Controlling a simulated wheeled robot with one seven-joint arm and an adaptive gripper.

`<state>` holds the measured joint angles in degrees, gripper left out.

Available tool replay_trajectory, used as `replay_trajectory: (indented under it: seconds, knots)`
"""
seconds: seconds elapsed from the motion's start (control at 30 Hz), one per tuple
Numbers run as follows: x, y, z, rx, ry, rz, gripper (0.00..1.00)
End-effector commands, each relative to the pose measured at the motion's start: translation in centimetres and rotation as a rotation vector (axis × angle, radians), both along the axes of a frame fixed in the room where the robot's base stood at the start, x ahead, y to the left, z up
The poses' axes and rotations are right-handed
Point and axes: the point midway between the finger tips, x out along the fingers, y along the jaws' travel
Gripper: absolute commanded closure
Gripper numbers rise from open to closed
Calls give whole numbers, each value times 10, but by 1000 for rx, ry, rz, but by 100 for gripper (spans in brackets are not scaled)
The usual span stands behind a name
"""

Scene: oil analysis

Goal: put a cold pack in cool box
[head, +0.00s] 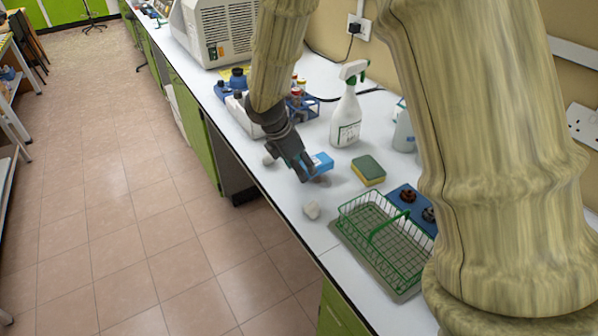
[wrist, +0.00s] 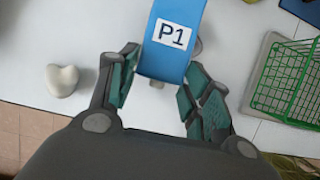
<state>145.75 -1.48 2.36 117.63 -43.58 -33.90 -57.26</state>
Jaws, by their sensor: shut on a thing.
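A blue block-shaped pack (head: 322,162), which looks like the cold pack, is between the fingers of my gripper (head: 303,172), at the counter's front part. In the wrist view the blue pack (wrist: 172,38) carries a white label reading "P1". The fingers of my gripper (wrist: 163,68) are closed against its two sides. The pack is on or just above the counter; I cannot tell which. I cannot make out a cool box in either view.
On the white counter, a yellow-green sponge (head: 368,170), a spray bottle (head: 346,115) and a green wire basket (head: 385,240) stand right of my gripper. A small whitish lump (head: 312,210) lies near the front edge. A tube rack (head: 303,106) stands behind.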

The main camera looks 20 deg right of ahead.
Motion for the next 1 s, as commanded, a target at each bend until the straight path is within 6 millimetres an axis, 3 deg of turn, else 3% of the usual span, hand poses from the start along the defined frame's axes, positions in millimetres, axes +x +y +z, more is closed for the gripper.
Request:
replay_trajectory:
  seconds: [0.2, 0.57, 0.6, 0.7, 1.0]
  knots:
    - [0, 1, -24, 0, 2, 1, 79]
    - [0, 0, -27, 0, 2, 1, 79]
    - [0, 0, -27, 0, 2, 1, 49]
    - [0, 1, -27, 0, 0, 1, 31]
    - [0, 0, -27, 0, 0, 1, 30]
